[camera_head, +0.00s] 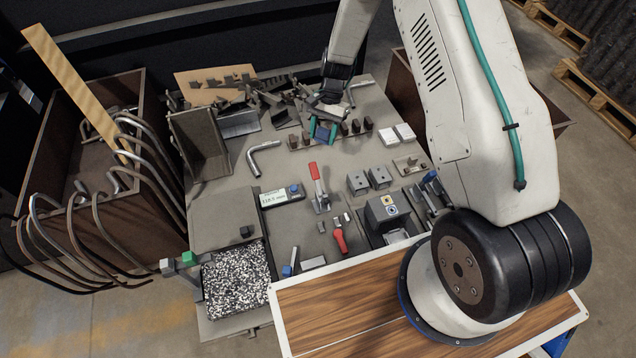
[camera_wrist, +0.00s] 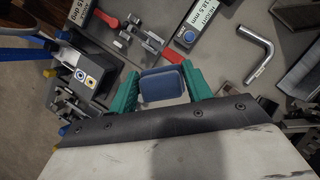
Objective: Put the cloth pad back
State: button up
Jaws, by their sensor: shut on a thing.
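My gripper (camera_head: 322,131) is over the back half of the grey bench, by a row of small dark blocks. Its teal fingers also show in the wrist view (camera_wrist: 160,90), shut on a blue pad with rounded corners (camera_wrist: 162,85). I take this to be the cloth pad. The pad sits between both fingers, with a lighter grey-blue edge towards the wrist. In the head view the pad (camera_head: 322,134) is a small dark blue patch between the fingertips. I cannot tell whether it touches the bench.
Two white blocks (camera_head: 396,134) lie right of my gripper. A bent metal tube (camera_head: 262,157) lies left. A red-handled toggle clamp (camera_head: 318,187) and a display box (camera_head: 281,196) stand nearer. Brackets crowd the back. A speckled tray (camera_head: 236,281) is front left.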

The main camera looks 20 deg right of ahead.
aim_at(322, 183)
jog(key=f+m+t, duration=0.1)
jog(key=f+m, duration=0.2)
jog(key=f, duration=0.6)
jog(key=w+f+m+t+y, duration=0.1)
jog(key=f+m, duration=0.2)
jog(key=f, duration=0.6)
jog(key=w+f+m+t, duration=0.1)
jog(key=f+m, duration=0.2)
jog(key=f, duration=0.6)
jog(key=shift+d+f, duration=0.1)
jog(key=shift+d, duration=0.25)
jog(key=shift+f, duration=0.15)
jog(key=o, duration=0.9)
jog(key=shift+o, duration=0.2)
